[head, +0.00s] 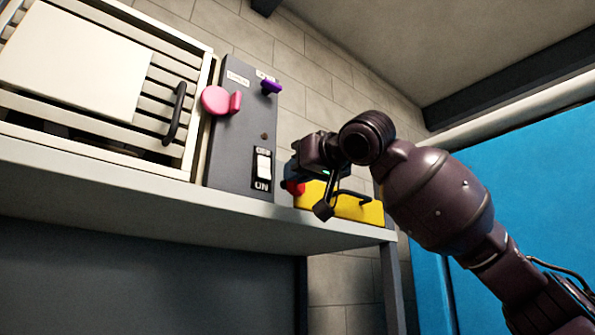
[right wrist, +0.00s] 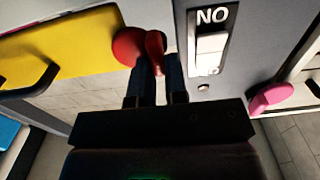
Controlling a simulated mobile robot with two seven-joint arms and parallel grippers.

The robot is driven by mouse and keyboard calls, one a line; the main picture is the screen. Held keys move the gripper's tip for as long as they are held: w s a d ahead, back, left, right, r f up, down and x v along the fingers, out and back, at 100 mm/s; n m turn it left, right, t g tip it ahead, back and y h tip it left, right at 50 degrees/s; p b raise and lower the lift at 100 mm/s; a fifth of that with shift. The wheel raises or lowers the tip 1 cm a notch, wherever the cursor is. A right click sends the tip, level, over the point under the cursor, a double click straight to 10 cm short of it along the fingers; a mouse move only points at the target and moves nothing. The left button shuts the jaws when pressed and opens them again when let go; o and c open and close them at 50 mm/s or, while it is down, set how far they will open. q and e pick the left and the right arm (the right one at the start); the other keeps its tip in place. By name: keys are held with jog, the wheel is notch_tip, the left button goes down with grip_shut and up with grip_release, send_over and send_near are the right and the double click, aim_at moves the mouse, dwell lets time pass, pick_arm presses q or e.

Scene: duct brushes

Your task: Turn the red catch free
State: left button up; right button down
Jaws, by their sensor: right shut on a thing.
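The red catch (right wrist: 127,45) shows in the right wrist view as a round disc with a raised grip, beside the yellow panel (right wrist: 60,42). My right gripper (right wrist: 158,66) has its two dark fingers on either side of the raised grip and is shut on it. In the head view a bit of the red catch (head: 295,188) shows at the left end of the yellow panel (head: 365,211), partly hidden by my right gripper (head: 300,170). My left gripper is in neither view.
Left of the catch, in the head view, a grey control box (head: 228,160) carries an ON switch (head: 262,167), a pink catch (head: 215,100) and a purple knob (head: 271,87). A slatted white cabinet (head: 195,150) stands further left. A grey shelf (head: 210,200) runs beneath.

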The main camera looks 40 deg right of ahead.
pick_arm(q)
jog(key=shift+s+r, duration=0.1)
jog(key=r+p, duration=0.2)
jog(key=p, duration=0.1)
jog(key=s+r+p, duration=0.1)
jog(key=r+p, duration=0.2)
jog(key=p, duration=0.1)
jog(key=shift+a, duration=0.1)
pick_arm(e)
jog(key=n, duration=0.6)
jog(key=a+f+n, duration=0.1)
jog(key=n, duration=1)
jog(key=shift+s+a+f+n, duration=0.1)
jog(key=shift+a+f+n, duration=0.15)
jog(key=shift+n, duration=0.45)
jog(key=c, duration=1.1)
grip_release()
jog(key=shift+c, duration=0.2)
jog(key=shift+s, duration=0.1)
